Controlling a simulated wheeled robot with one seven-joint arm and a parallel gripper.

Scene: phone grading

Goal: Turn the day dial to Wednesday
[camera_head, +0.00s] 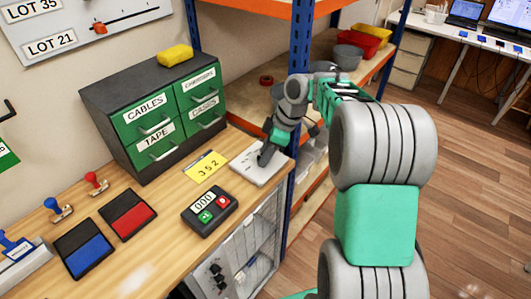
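A flat white plate (246,168) lies on the wooden bench near its right end. My gripper (265,156) is over the plate, pointing down, with its dark fingertips at or just above the plate's surface. The day dial cannot be made out; if it is on this plate, my gripper hides it. No day names are readable. Whether the fingers are open or shut, or touch anything, is too small to tell.
Left of the plate are a yellow card marked 352 (206,166) and a counter reading 000 (209,211). A drawer cabinet (155,110) stands behind. A blue rack post (299,60) rises close to my arm. Ink pads (84,249) and stamps lie at left.

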